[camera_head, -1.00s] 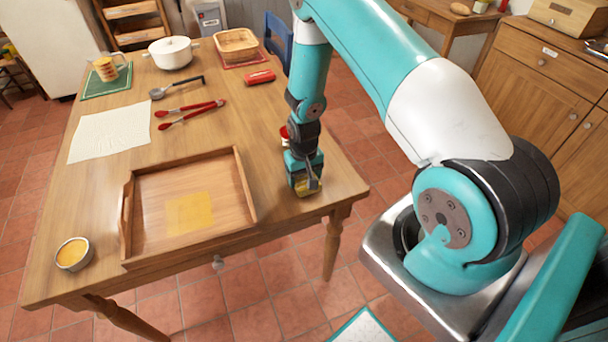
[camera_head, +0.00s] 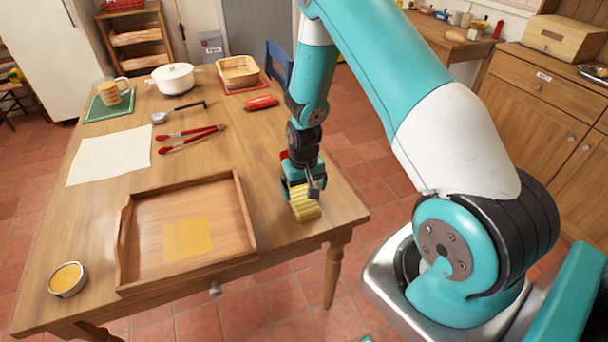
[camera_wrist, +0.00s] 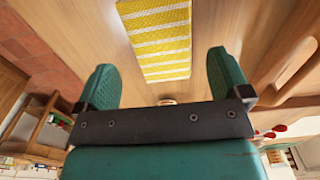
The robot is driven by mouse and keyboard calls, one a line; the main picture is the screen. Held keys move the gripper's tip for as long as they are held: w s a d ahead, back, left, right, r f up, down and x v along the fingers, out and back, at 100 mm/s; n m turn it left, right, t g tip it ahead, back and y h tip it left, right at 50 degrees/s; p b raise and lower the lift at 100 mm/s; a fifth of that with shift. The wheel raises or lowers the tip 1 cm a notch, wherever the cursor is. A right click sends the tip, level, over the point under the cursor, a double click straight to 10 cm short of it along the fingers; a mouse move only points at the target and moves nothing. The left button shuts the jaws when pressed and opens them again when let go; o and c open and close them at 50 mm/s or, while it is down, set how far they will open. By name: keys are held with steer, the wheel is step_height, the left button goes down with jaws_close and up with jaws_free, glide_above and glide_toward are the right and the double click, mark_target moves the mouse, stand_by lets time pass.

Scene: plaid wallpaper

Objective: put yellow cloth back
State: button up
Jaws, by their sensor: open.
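A yellow cloth with white stripes (camera_head: 304,205) lies folded flat on the table near its front right corner, to the right of the wooden tray (camera_head: 243,212). It also shows in the wrist view (camera_wrist: 158,42), beyond and between my fingers. My gripper (camera_head: 309,187) is open and empty just above and behind the cloth, fingers pointing down; in the wrist view the two green fingers (camera_wrist: 162,68) stand wide apart, with the cloth clear of them. A plain yellow square (camera_head: 188,237) lies flat on the tray floor.
A small bowl with yellow contents (camera_head: 68,279) stands left of the tray. Red-handled tongs (camera_head: 190,138), a ladle (camera_head: 178,112), a white sheet (camera_head: 110,156) and a red object (camera_head: 260,103) lie farther back. A white pot (camera_head: 173,78) and basket (camera_head: 239,70) stand at the back.

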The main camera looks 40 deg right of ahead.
mark_target(304, 200)
steer(key=s+a+r+n+y, duration=0.1)
steer(key=a+r, duration=0.3)
steer(key=r, duration=0.4)
steer(key=s+a+r+n, duration=0.1)
steer(key=a+r, duration=0.4)
steer(key=r, duration=0.3)
steer(key=s+a+r+n+y, duration=0.1)
steer(key=s+a+r+n, duration=0.3)
steer(key=s, duration=0.6)
steer(key=s+a+r+n+y, duration=0.2)
steer(key=s+a+r+n, duration=0.2)
steer(key=s+a+r, duration=0.5)
step_height(304, 200, up, 2)
steer(key=shift+s+a+r+b, duration=0.1)
steer(key=shift+s+a+b, duration=0.05)
steer(key=shift+s+b, duration=0.25)
